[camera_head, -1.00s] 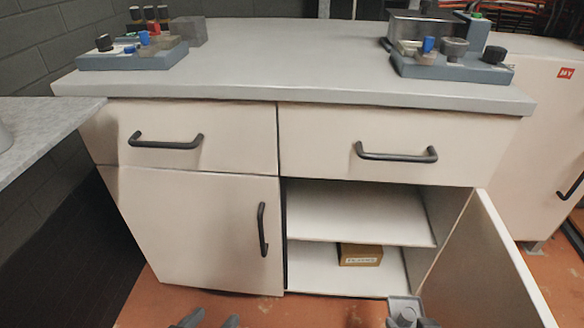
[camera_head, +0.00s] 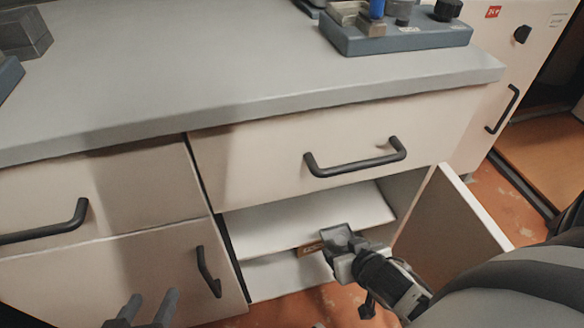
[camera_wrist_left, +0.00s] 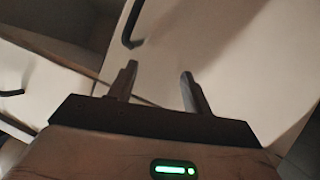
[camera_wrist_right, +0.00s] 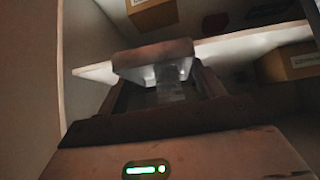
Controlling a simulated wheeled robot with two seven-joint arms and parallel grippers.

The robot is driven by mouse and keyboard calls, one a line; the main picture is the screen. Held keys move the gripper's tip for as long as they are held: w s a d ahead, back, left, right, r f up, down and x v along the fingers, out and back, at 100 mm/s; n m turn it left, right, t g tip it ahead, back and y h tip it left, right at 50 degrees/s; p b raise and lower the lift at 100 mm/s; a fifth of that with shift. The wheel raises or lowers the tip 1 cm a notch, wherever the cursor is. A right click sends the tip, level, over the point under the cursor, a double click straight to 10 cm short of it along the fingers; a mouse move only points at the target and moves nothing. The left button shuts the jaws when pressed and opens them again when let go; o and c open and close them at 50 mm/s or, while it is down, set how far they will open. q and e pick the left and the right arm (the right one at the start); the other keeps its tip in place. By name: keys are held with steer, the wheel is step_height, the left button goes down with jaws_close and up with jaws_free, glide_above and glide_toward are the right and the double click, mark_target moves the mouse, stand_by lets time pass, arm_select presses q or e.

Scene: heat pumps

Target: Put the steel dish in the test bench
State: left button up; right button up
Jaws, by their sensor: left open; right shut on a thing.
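The test bench (camera_head: 265,95) has a grey worktop, pale drawers and, at lower right, an open compartment (camera_head: 300,217) with a white shelf. Its door (camera_head: 452,222) stands open on the right. My right gripper (camera_head: 346,258) is shut on a small squarish steel dish (camera_head: 338,237), held in front of the opening. In the right wrist view the dish (camera_wrist_right: 153,54) sits tilted between the fingers, before the shelf edge (camera_wrist_right: 255,42); I cannot tell whether they touch. My left gripper (camera_head: 152,298) is open and empty, low before the closed left door; it also shows in the left wrist view (camera_wrist_left: 158,75).
A cardboard box (camera_head: 309,248) lies low in the compartment, partly hidden by the dish. The right wrist view shows boxes on either side of the shelf (camera_wrist_right: 152,12) (camera_wrist_right: 291,62). A blue-grey fixture (camera_head: 395,38) stands on the worktop. Black handles (camera_head: 355,158) stick out.

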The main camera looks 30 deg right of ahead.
steer(key=w+d+b, duration=0.1)
steer(key=w, duration=0.4)
steer(key=w+d+b, duration=0.1)
steer(key=w+b, duration=0.1)
steer(key=w, duration=0.4)
steer(key=w+d+b, duration=0.1)
steer(key=w+d, duration=0.1)
steer(key=w, duration=0.3)
steer(key=shift+w, duration=0.55)
step_height(320, 180, down, 4)
steer(key=b, duration=0.3)
steer(key=shift+r, duration=0.15)
steer(key=shift+d, duration=0.1)
arm_select(q)
steer(key=d+r+t+h, duration=0.1)
steer(key=d+r+n+t+h, duration=0.1)
steer(key=r, duration=0.1)
steer(key=shift+w+r, duration=0.15)
steer(key=shift+w, duration=0.05)
arm_select(e)
steer(key=shift+r, duration=0.15)
steer(key=o, duration=1.2)
steer(key=shift+f, duration=0.2)
